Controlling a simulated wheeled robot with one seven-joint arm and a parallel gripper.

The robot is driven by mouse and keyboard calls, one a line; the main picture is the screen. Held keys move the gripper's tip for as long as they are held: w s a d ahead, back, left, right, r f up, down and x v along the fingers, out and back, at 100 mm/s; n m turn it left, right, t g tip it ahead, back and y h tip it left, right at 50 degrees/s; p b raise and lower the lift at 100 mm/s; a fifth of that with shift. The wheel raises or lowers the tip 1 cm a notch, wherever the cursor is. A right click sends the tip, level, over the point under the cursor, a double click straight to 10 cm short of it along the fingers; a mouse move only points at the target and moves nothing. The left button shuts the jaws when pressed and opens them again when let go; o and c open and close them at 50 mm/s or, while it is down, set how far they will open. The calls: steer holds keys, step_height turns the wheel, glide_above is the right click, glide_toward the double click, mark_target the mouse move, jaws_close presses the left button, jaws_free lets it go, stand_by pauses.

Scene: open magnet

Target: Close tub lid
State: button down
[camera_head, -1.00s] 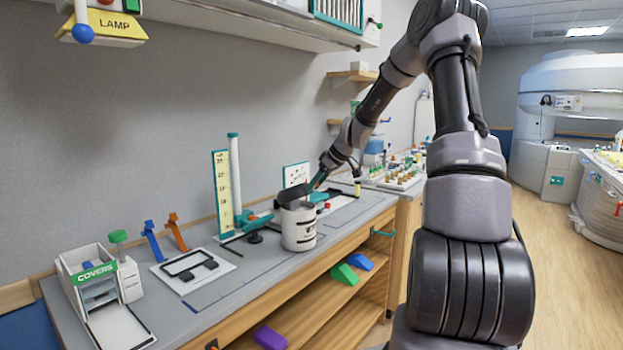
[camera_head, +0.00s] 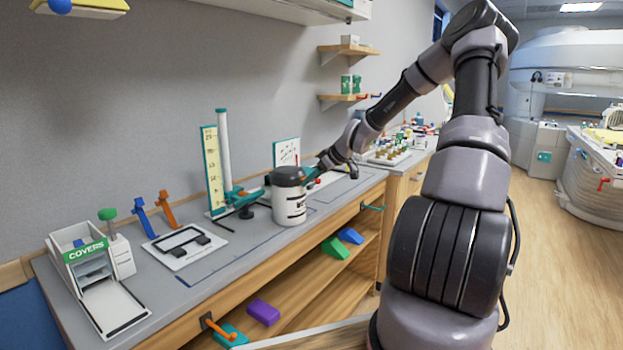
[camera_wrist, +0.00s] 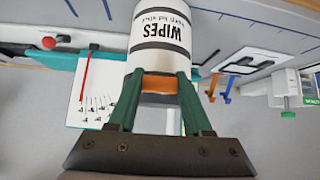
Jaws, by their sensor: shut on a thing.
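The white wipes tub (camera_head: 289,207) stands upright on the grey bench. Its dark lid (camera_head: 289,175) lies over the top and looks level; I cannot tell whether its rim is fully seated. In the wrist view the tub (camera_wrist: 163,28) is upside down, with its WIPES label facing the camera. My gripper (camera_head: 312,173) is at the tub's far right side near the lid. In the wrist view my gripper (camera_wrist: 160,78) has its green fingers shut on an orange piece (camera_wrist: 158,86) against the tub's top end. The lid's top is hidden there.
A teal stand with a yellow scale (camera_head: 211,170) is left of the tub, with a white card (camera_head: 287,152) behind. A white board with a black frame (camera_head: 182,245) and a covers box (camera_head: 85,258) are farther left. The bench's front strip is clear.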

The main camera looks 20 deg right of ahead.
steer(key=shift+s+f, duration=0.2)
steer(key=shift+f, duration=0.15)
steer(key=c, duration=0.7)
jaws_free()
steer(key=o, duration=0.4)
steer(key=shift+w+f, duration=0.1)
steer(key=shift+f, duration=0.05)
steer(key=shift+w+r, duration=0.1)
steer(key=shift+r, duration=0.1)
steer(key=v, duration=1)
steer(key=shift+s+d+r, duration=0.1)
steer(key=shift+s+r, duration=0.1)
steer(key=shift+s, duration=0.05)
